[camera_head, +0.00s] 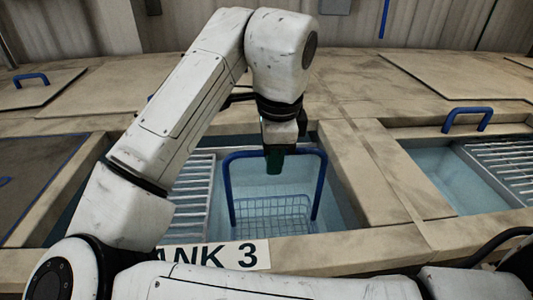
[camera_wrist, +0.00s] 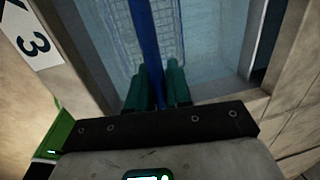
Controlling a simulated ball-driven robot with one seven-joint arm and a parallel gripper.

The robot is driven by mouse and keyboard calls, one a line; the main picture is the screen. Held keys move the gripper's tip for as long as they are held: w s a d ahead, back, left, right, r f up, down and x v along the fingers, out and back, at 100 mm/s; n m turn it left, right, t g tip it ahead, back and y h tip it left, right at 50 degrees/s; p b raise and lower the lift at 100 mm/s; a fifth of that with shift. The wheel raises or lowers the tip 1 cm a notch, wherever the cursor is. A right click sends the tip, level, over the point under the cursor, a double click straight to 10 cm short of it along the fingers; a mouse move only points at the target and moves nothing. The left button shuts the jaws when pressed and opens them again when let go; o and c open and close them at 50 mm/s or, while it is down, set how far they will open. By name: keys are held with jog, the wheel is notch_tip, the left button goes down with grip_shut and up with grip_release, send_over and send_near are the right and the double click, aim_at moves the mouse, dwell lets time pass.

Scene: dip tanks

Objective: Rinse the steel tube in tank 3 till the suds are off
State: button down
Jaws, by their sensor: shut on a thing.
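Tank 3 (camera_head: 343,205) is an open sunken tank with pale blue liquid, marked by a white label (camera_head: 250,255) that reads "ANK 3" where my arm does not cover it. A wire basket (camera_head: 270,228) with a tall blue handle (camera_head: 229,190) hangs upright inside it. My gripper (camera_head: 274,170), with green fingers, is shut on the handle's top bar. In the wrist view the blue handle (camera_wrist: 143,40) runs between the fingers (camera_wrist: 157,85), above the wire mesh (camera_wrist: 108,30). I cannot make out the steel tube or any suds.
A slatted metal rack (camera_head: 192,195) sits at the left of tank 3, partly behind my arm. Another open tank (camera_head: 440,180) with a slatted rack (camera_head: 505,165) lies to the right. A blue handle (camera_head: 468,113) stands behind it. Covered panels lie at the left and back.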

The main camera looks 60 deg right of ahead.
jog(key=shift+s+d, duration=0.1)
jog(key=shift+s, duration=0.1)
jog(key=shift+r, duration=0.1)
notch_tip(320, 180, up, 22)
jog(key=p, duration=1.3)
jog(key=shift+p, duration=0.35)
jog(key=shift+w, duration=0.1)
